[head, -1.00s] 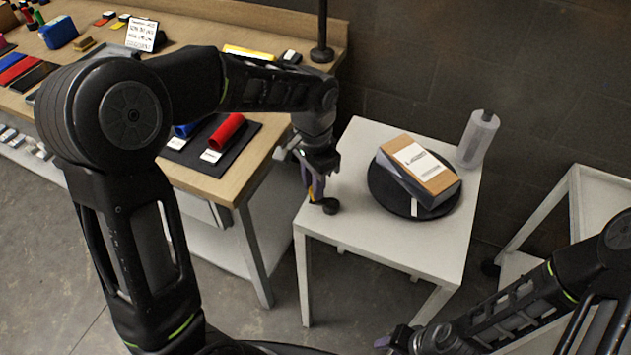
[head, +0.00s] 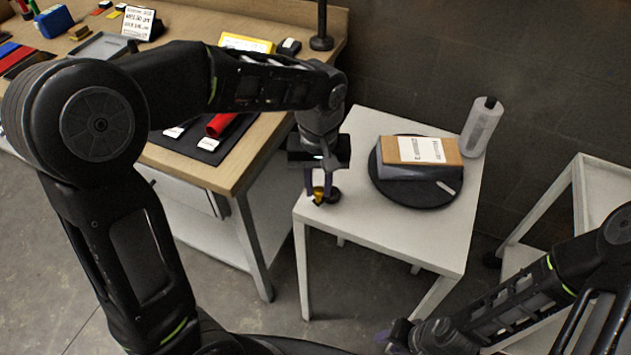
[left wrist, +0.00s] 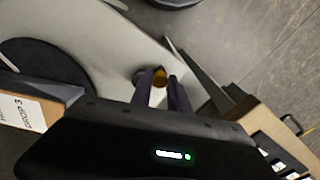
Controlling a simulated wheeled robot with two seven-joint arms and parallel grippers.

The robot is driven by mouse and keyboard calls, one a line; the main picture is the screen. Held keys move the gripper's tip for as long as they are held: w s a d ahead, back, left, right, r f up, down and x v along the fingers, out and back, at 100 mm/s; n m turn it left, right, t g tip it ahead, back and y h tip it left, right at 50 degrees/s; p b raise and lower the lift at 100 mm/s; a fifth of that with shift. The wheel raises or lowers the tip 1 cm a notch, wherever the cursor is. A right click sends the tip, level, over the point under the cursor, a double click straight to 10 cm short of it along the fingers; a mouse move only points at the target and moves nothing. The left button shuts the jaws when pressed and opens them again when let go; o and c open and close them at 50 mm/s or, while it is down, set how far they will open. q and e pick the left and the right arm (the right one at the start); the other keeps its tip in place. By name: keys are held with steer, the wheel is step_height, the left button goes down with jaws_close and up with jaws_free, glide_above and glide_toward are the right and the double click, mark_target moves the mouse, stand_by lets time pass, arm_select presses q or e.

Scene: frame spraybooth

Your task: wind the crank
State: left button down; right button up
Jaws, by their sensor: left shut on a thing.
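The crank is a small black hub (head: 333,196) with a yellow handle (head: 317,194), at the left edge of the small white table (head: 350,222). My left gripper (head: 318,197) points down and is shut on the yellow handle, which also shows between its fingers in the left wrist view (left wrist: 159,77). Right of the crank is a round black turntable (head: 384,196) with a pale mark near its front right rim. A brown-topped box (head: 455,158) with a white label lies on it. My right gripper (head: 393,339) is low at the bottom edge; its finger gap is unclear.
A grey bottle (head: 482,128) stands at the table's back right corner. A wooden workbench (head: 215,177) with a dark mat and coloured rolls is close on the left. A white cart (head: 592,185) stands at right. The table's front is clear.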

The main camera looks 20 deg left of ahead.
mark_target(322, 191)
arm_select(q)
steer(key=shift+s+d+n, duration=0.15)
steer(key=shift+d+n, duration=0.25)
steer(key=shift+n, duration=0.7)
steer(key=c, duration=1.3)
jaws_free()
steer(key=shift+o, duration=0.2)
steer(key=shift+r, duration=0.1)
step_height(322, 191, up, 8)
steer(key=shift+f, duration=0.15)
